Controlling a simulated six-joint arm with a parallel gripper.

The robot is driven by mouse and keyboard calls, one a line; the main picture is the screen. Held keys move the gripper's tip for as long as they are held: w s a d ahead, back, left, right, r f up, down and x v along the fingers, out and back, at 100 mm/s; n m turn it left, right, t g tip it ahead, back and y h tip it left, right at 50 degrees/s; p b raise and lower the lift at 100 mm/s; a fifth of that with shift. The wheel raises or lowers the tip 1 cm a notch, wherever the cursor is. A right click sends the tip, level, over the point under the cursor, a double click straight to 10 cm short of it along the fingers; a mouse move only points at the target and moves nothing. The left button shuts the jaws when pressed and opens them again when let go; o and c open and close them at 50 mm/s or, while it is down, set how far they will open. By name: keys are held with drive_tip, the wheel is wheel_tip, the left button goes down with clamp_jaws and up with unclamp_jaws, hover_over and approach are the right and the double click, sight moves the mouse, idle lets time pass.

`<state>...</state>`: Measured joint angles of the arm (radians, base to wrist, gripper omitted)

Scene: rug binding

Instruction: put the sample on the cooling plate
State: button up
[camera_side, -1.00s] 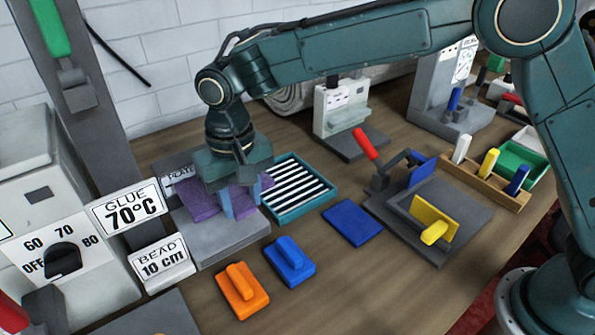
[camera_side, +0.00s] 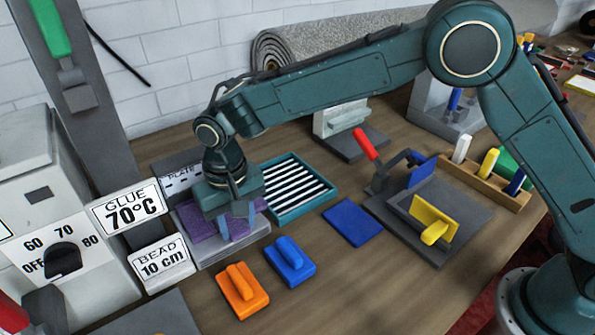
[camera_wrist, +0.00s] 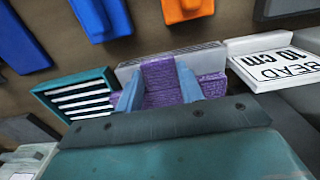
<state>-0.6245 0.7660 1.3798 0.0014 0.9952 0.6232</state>
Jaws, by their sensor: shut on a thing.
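The sample, a purple ribbed piece of rug (camera_side: 198,222), is between the blue fingers of my gripper (camera_side: 237,222). It sticks out on both sides of the fingers. In the wrist view the sample (camera_wrist: 159,72) shows between and beside both fingertips (camera_wrist: 158,88). My gripper is shut on it. The grey block (camera_side: 232,247) under it has a sign (camera_side: 180,178) behind it reading PLATE, partly covered by my wrist. The sample is over this block, very low; whether it rests on it I cannot tell. The block's ribbed edge shows in the wrist view (camera_wrist: 205,49).
A teal tray with white slats (camera_side: 318,206) stands just right of the block. Orange (camera_side: 240,291) and blue (camera_side: 290,262) handled blocks lie in front. The glue machine with its 70°C sign (camera_side: 130,208) and the BEAD sign (camera_side: 161,263) are close on the left.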

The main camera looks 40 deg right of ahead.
drive_tip(key=shift+w+a, duration=0.55)
drive_tip(key=shift+w, duration=0.35)
drive_tip(key=shift+f, duration=0.6)
drive_tip(key=shift+f, duration=0.15)
drive_tip(key=o, duration=1)
wheel_tip(320, 180, up, 12)
